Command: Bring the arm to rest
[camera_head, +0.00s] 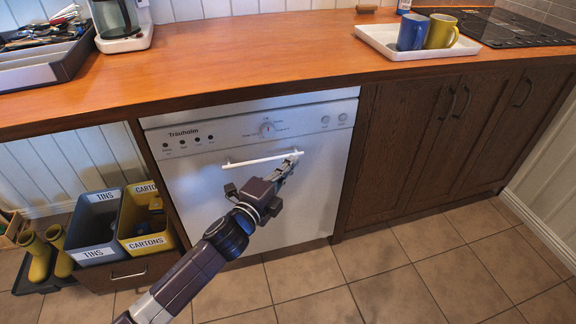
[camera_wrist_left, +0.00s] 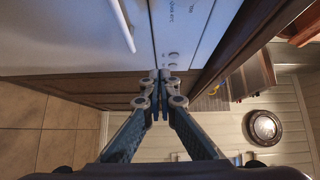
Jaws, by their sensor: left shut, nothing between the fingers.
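My left arm comes in from the bottom left of the head view. Its left gripper (camera_head: 290,163) is in front of the white dishwasher (camera_head: 200,185), by the right end of the white bar handle (camera_head: 260,160). The gripper's fingers are shut with nothing between them; in the left wrist view the closed fingertips (camera_wrist_left: 160,76) meet in the middle. In that view the handle (camera_wrist_left: 122,24) runs to the left of the fingers, apart from them. The dishwasher door is shut. My right gripper is not in view.
A wooden counter (camera_head: 235,60) runs above the dishwasher, with a utensil tray (camera_head: 30,75) at left and a white tray (camera_head: 375,38) holding blue and yellow mugs at right. The tins bin (camera_head: 92,256) and cartons bin (camera_head: 150,243) stand lower left. The tiled floor (camera_head: 400,275) at right is clear.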

